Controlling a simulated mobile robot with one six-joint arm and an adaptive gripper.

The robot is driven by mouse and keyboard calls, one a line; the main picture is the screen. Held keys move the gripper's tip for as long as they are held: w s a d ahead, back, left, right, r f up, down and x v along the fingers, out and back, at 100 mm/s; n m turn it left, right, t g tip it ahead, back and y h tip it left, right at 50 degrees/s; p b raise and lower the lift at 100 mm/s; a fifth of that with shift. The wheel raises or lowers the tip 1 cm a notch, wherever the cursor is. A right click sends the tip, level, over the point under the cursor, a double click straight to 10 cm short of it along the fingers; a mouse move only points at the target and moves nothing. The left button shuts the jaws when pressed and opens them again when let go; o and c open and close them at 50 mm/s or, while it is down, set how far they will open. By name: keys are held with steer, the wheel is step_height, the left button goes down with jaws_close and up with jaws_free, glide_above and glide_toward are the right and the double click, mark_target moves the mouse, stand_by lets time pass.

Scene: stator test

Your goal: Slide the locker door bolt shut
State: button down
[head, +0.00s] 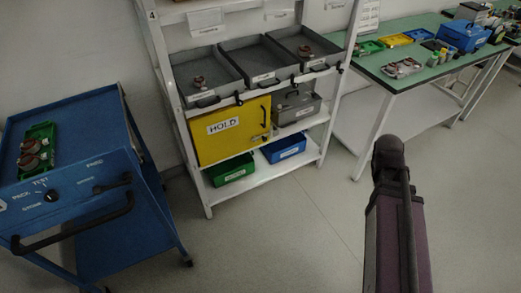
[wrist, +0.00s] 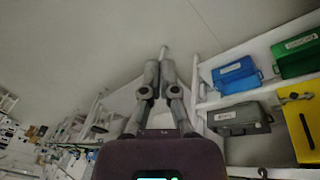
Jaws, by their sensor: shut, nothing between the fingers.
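The yellow locker door (head: 215,143) with a "HOLD" label closes a compartment in the middle of the white rack. A small bolt (head: 262,137) sits at its lower right side, with a dark handle above it near the edge. The bolt is too small to tell whether it is slid across. In the wrist view the locker (wrist: 289,118) is at the right edge, partly cut off. My gripper (wrist: 160,66) is shut and empty in the wrist view, its fingers close together. It is apart from the locker, which lies off to its right in that view.
The white rack (head: 323,117) holds grey trays (head: 254,58) above, a grey case (head: 296,104) beside the locker, and green (head: 230,171) and blue (head: 285,147) boxes below. A blue cart (head: 105,252) stands left, a green-topped table (head: 425,78) right. Open floor lies in front.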

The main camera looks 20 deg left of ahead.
mark_target(260, 138)
steer(key=w+a+f+n+t+h+b, duration=0.1)
steer(key=w+a+f+n+t+b, duration=0.35)
steer(key=w+a+f+b, duration=0.45)
steer(key=w+a+f+n+t+b, duration=0.3)
steer(key=w+a+f+t+b, duration=0.25)
steer(key=a+b, duration=0.6)
steer(key=s+a+f+n+t+y+b, duration=0.1)
steer(key=a+f+n+y+b, duration=0.1)
steer(key=a+b, duration=0.4)
steer(key=s+a+f+n+t+y+b, duration=0.1)
steer(key=a+f+n+y+b, duration=0.2)
steer(key=a, duration=1)
steer(key=s+a+f+n+t+y+b, duration=0.1)
steer(key=a+f+n+b, duration=0.3)
steer(key=a+b, duration=0.5)
steer(key=shift+a+f+n+t+y, duration=0.2)
steer(key=shift+n+t+y, duration=0.4)
steer(key=shift+n+y, duration=0.3)
steer(key=shift+w, duration=0.15)
